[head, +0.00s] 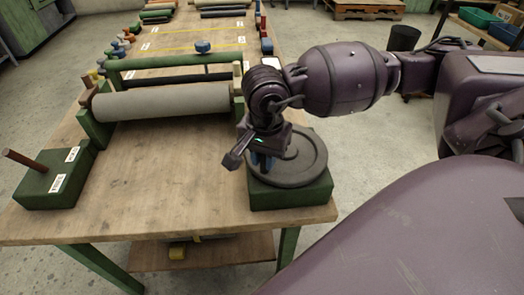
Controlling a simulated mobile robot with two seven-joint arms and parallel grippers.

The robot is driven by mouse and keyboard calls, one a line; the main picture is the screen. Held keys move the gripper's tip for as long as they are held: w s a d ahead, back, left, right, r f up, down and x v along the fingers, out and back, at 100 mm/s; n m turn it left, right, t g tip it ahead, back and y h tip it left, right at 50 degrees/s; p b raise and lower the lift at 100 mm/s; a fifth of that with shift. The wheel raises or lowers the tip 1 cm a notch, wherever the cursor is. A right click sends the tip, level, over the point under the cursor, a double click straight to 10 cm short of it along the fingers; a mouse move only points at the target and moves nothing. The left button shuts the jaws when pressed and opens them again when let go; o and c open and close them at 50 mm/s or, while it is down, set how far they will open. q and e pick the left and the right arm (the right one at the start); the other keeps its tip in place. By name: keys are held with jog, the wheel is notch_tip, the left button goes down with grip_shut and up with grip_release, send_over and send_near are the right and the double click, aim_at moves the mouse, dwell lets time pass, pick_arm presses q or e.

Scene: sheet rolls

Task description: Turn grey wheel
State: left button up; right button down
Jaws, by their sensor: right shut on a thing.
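The grey wheel (313,151) is a flat disc with a raised rim. It lies level on a green block (301,196) at the table's front right corner. My left gripper is out of view.
A grey sheet roll (165,102) lies in a green frame behind the wheel. Bare wooden tabletop (165,175) lies between the two blocks.

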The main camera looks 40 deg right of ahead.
jog(key=shift+w, duration=0.1)
jog(key=c, duration=1)
grip_release()
notch_tip(320, 180, up, 11)
jog(key=shift+f+p, duration=0.1)
jog(key=shift+p, duration=0.45)
